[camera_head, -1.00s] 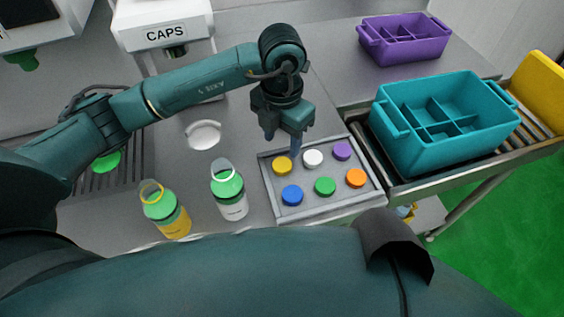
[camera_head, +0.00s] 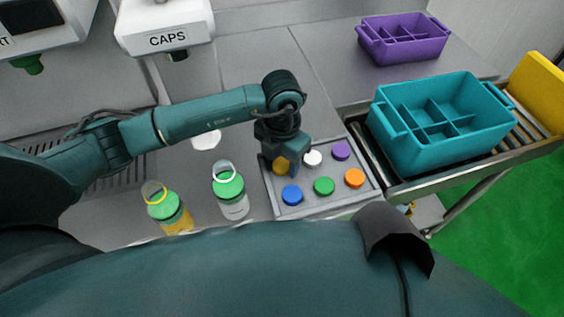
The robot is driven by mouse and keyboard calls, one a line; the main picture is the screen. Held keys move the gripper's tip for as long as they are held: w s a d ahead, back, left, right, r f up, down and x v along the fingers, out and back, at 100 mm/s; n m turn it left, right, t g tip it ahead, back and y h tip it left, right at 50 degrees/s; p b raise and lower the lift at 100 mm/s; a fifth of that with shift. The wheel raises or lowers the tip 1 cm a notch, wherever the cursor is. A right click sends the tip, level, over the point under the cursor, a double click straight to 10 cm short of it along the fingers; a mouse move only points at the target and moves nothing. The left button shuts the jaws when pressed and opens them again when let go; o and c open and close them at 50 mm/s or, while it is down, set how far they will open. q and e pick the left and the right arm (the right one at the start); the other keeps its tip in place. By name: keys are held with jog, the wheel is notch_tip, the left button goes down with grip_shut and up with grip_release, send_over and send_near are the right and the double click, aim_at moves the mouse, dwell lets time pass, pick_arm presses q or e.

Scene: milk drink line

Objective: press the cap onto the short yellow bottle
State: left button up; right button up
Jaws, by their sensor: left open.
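The short yellow bottle (camera_head: 178,223) stands at the lower left, with a green upper part and a yellowish ring above it. I cannot tell what its mouth looks like. A grey tray (camera_head: 310,211) holds several round caps: yellow (camera_head: 279,168), white (camera_head: 313,158), purple (camera_head: 341,152), blue (camera_head: 291,195), green (camera_head: 324,186) and orange (camera_head: 355,178). My left gripper (camera_head: 284,168) points down at the yellow cap, partly covering it, with its jaws open. Whether the fingers touch the cap is hidden. My right gripper is not in view.
A white bottle (camera_head: 236,208) with a green upper part stands between the yellow bottle and the tray. A CAPS dispenser (camera_head: 168,40) stands behind. A teal crate (camera_head: 430,158) and a purple crate (camera_head: 370,48) are at the right.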

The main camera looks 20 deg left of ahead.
aim_at(282, 164)
pick_arm(q)
jog(key=shift+c, duration=0.4)
jog(key=c, duration=0.6)
notch_tip(282, 164, up, 10)
jog(key=shift+r+b, duration=0.1)
jog(key=shift+b, duration=0.6)
